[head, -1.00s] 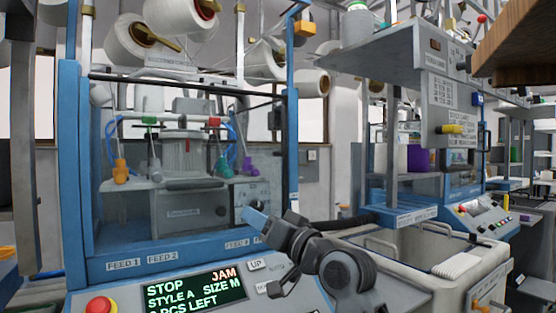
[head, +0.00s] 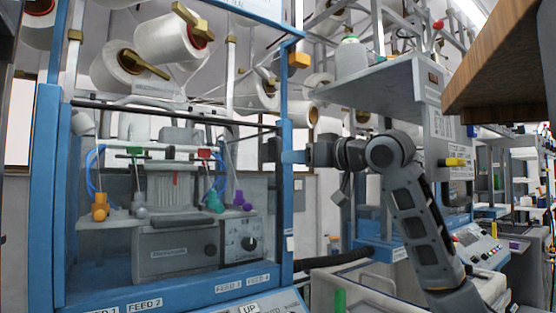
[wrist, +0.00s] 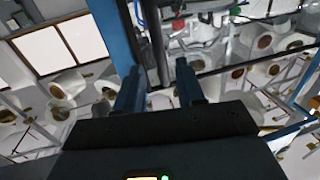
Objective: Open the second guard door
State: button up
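A blue-framed knitting machine (head: 48,190) fills the left of the head view. Its clear guard door (head: 120,245) covers the front, with a dark bar along the top, and looks shut. My gripper (head: 287,157) is up at the machine's right blue post, near the door's upper right corner. In the wrist view its two blue fingers (wrist: 159,92) are apart with a gap between them. A dark bar (wrist: 156,35) shows in line with that gap, beside a blue post (wrist: 112,35). I cannot tell whether the fingers touch the bar.
White yarn cones (head: 175,40) hang above the machine. A grey bin (head: 365,290) stands below my arm. Another blue machine (head: 485,245) is beyond.

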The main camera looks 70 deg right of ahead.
aim_at(279, 181)
jog(key=p+x, duration=0.1)
jog(key=x, duration=0.5)
jog(key=shift+w, duration=0.1)
grip_shut()
dwell(0.5)
